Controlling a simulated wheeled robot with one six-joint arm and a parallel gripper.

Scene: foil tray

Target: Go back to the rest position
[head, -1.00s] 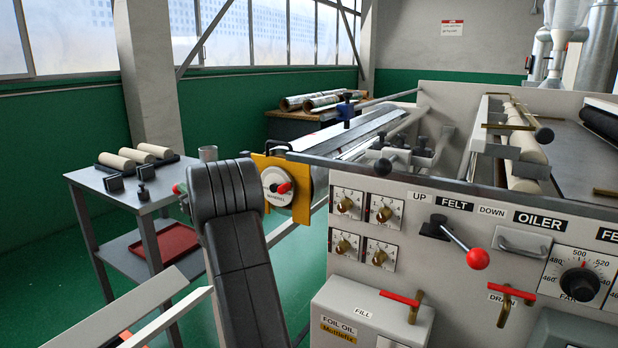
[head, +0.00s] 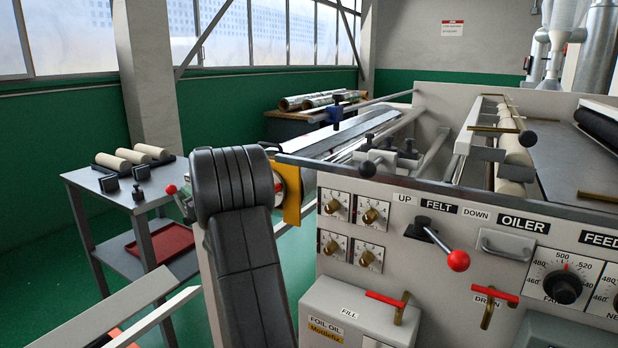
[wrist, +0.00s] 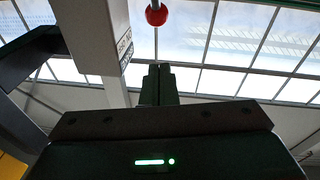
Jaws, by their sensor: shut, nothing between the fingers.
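My gripper (wrist: 157,70) shows in the wrist view, its two dark fingers together and nothing between them. It points up toward the windows and touches nothing that I can see. A red ball (wrist: 156,14) is beyond the fingertips, at the top of that view; I cannot tell which knob it is. In the head view my black arm link rises at the centre left, in front of the yellow bracket (head: 291,200) on the machine's end. My gripper cannot be made out there.
The grey machine (head: 395,225) fills the right, with a red-knobbed lever (head: 458,260) and red-handled valves sticking out. A grey side table (head: 90,180) with rollers and a red tray (head: 165,243) below stands left. Green floor (head: 50,262) shows at the left.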

